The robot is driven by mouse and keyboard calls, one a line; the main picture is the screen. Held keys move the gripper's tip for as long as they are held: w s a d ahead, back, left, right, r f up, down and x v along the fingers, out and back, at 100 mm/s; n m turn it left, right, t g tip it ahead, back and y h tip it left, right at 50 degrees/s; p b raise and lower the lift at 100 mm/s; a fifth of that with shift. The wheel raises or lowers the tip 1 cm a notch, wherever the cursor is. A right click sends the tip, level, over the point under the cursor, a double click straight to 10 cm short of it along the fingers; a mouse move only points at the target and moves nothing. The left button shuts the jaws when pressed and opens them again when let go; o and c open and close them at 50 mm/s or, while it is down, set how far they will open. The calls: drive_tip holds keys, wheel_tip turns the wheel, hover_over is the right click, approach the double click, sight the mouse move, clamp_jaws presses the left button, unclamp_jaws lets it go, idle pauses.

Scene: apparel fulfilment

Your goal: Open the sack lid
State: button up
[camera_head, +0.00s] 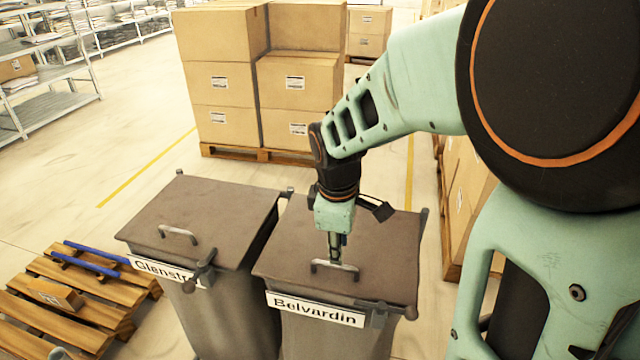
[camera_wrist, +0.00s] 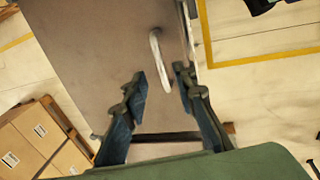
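The right bin (camera_head: 300,340), labelled "Belvardin", has a flat brown lid (camera_head: 385,240) lying shut on it. A pale metal handle (camera_head: 350,270) sits near the lid's front edge. My gripper (camera_head: 335,255) points down just over this handle and hides part of it. In the wrist view, my gripper (camera_wrist: 163,82) has its two dark fingers spread apart. The lid's curved handle (camera_wrist: 156,50) reaches down to between the fingertips. Whether the fingers touch it I cannot tell. The left bin (camera_head: 230,320), whose label starts "Glenstr", has its own lid (camera_head: 200,210) shut.
Stacked cartons (camera_head: 225,85) stand on a pallet behind the bins. More boxes (camera_head: 465,190) stand close on the right, partly behind my arm. A wooden pallet (camera_head: 60,320) with a small box and blue bars lies at left. Shelves (camera_head: 50,100) stand far left; floor between is clear.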

sight(339, 268)
drive_tip(key=f, duration=0.4)
drive_tip(key=w+f, duration=0.1)
drive_tip(key=f, duration=0.1)
drive_tip(key=shift+d, duration=0.25)
drive_tip(key=shift+c, duration=0.2)
clamp_jaws()
